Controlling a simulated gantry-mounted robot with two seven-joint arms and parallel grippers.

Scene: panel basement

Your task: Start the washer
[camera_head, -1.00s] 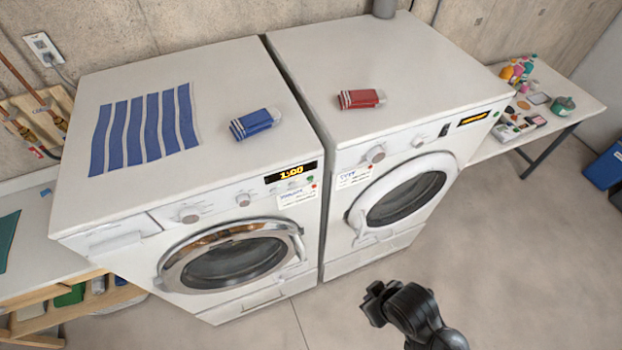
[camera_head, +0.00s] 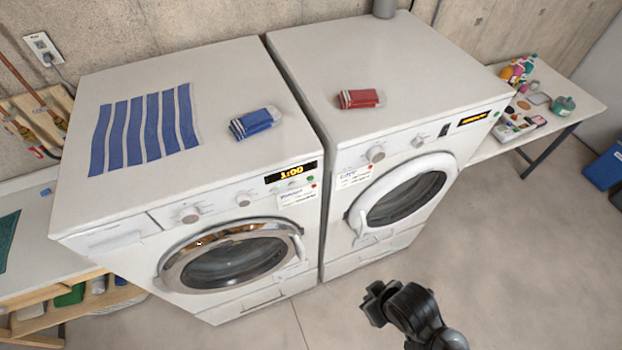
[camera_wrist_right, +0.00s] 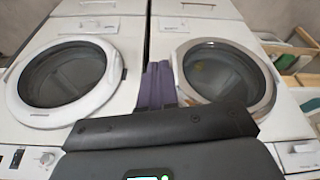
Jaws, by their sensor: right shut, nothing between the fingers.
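The washer (camera_head: 125,215) is the left machine in the head view, with a closed chrome-ringed door (camera_head: 228,255). Its lit display (camera_head: 290,172) reads 1:00. A knob (camera_head: 189,215), small round controls, a green button (camera_head: 310,179) and a label (camera_head: 297,197) are on its front panel. In the right wrist view its chrome-ringed door (camera_wrist_right: 225,75) is on the right, and the picture looks upside down. My right gripper (camera_head: 372,302) is shut and empty, apart from and in front of the machines. Its fingers also show in the wrist view (camera_wrist_right: 158,82). My left gripper is not in view.
A second white machine (camera_head: 420,60) with a white-ringed door stands close on the right. A striped cloth (camera_head: 146,130) and a blue packet (camera_head: 254,123) lie on the washer, and a red packet (camera_head: 358,98) on the other machine. The floor (camera_head: 520,250) in front is clear.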

